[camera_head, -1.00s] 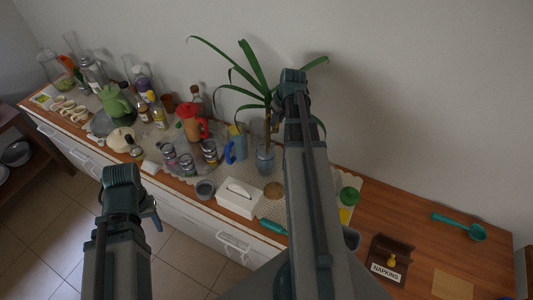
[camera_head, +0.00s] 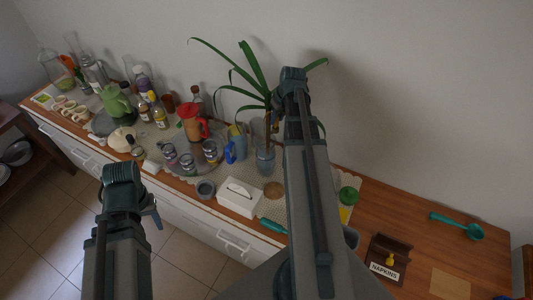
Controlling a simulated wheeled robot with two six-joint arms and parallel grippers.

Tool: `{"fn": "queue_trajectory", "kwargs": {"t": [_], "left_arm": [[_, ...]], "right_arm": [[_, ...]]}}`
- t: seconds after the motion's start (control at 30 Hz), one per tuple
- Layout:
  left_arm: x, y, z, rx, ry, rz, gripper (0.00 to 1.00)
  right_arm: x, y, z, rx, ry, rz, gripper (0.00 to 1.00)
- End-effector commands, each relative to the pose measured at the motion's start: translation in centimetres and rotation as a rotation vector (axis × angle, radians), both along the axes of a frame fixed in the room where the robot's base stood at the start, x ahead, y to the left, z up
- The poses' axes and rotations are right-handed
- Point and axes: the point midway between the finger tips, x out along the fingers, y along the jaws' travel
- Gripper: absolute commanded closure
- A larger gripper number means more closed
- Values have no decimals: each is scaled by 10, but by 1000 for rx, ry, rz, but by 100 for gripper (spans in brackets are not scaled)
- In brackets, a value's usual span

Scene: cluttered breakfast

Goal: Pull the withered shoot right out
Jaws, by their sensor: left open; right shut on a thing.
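A plant with long green leaves (camera_head: 252,62) stands in a bluish glass vase (camera_head: 265,162) near the wall. My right gripper (camera_head: 276,122) is at the plant's stem, largely hidden behind its own arm. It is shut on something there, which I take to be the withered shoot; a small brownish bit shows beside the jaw. Whether the shoot is clear of the vase cannot be seen. My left gripper (camera_head: 152,212) is open and empty, in front of the sideboard at the lower left.
A white tissue box (camera_head: 240,198), a blue watering can (camera_head: 234,146) and a red jug (camera_head: 190,122) stand near the vase. Bottles and jars crowd the left. A napkin holder (camera_head: 388,258) and teal scoop (camera_head: 474,231) lie right. The wooden top between them is mostly clear.

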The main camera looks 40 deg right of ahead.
Motion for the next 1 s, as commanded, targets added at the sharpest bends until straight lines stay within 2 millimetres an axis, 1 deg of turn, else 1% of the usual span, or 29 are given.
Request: {"fn": "queue_trajectory", "kwargs": {"t": [0.17, 0.9, 1.0], "left_arm": [[0, 0, 3, 0, 0, 0, 50], [0, 0, 46, 0, 0, 0, 50], [0, 0, 49, 0, 0, 0, 50]], "right_arm": [[0, 0, 3, 0, 0, 0, 100], [0, 0, 46, 0, 1, 0, 100], [0, 0, 49, 0, 1, 0, 100]]}}
